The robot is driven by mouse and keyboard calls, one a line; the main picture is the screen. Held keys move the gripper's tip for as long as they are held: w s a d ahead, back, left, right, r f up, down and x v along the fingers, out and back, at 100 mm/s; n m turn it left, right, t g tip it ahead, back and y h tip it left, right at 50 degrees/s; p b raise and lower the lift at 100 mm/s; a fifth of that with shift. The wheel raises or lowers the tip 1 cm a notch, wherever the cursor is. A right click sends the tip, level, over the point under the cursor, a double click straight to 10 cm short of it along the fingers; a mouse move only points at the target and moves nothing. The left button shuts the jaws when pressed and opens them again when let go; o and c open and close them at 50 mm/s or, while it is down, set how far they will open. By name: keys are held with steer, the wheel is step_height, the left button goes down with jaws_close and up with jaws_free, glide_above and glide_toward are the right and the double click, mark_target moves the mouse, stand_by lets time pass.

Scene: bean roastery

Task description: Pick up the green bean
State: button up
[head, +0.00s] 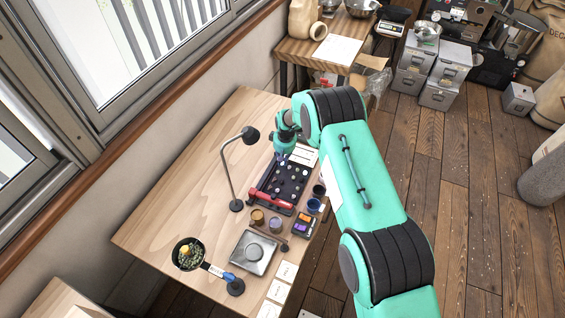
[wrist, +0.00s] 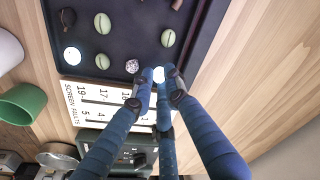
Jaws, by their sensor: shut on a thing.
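The dark tray (head: 262,184) lies on the wooden table, and its corner fills the top of the wrist view (wrist: 205,22). Several pale green beans lie in it, among them one at the upper left (wrist: 102,23), one below that (wrist: 102,62) and one nearer my fingers (wrist: 168,38). My gripper (wrist: 158,76) has its blue fingers shut on a small bright white piece (wrist: 158,74) near the tray's edge. The piece looks white, not green, and the fingers partly hide it. In the head view my gripper (head: 281,154) is over the tray's far end.
A bright white disc (wrist: 72,55), a crumpled silvery ball (wrist: 132,66) and dark bits share the tray. A screen-size card (wrist: 95,97) adjoins it. A lamp (head: 232,170), a red-handled tool (head: 270,200), small cups and a metal scale (head: 254,252) stand around. Bare table lies left.

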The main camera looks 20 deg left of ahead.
steer(key=shift+r, duration=0.55)
steer(key=shift+s+d+r, duration=0.25)
steer(key=shift+s+r, duration=0.1)
steer(key=shift+r, duration=0.3)
steer(key=s+d, duration=0.3)
steer(key=s, duration=0.1)
steer(key=s+d+r, duration=0.1)
steer(key=s+d, duration=0.2)
steer(key=s, duration=0.1)
steer(key=s+d, duration=0.3)
steer(key=s, duration=0.1)
steer(key=shift+r, duration=0.2)
steer(key=shift+s, duration=0.1)
steer(key=w+d+r+m, duration=0.1)
steer(key=d+r+m, duration=0.2)
steer(key=d, duration=1.2)
steer(key=w+d+r+m, duration=0.1)
steer(key=d+r+m, duration=0.3)
steer(key=d, duration=1.2)
steer(key=w+d+r+m+h, duration=0.1)
steer(key=d+r+m, duration=0.3)
steer(key=d, duration=1.1)
step_height(320, 180, up, 2)
steer(key=shift+d+r+t, duration=0.1)
steer(key=shift+d+t, duration=0.05)
steer(key=shift+t, duration=0.15)
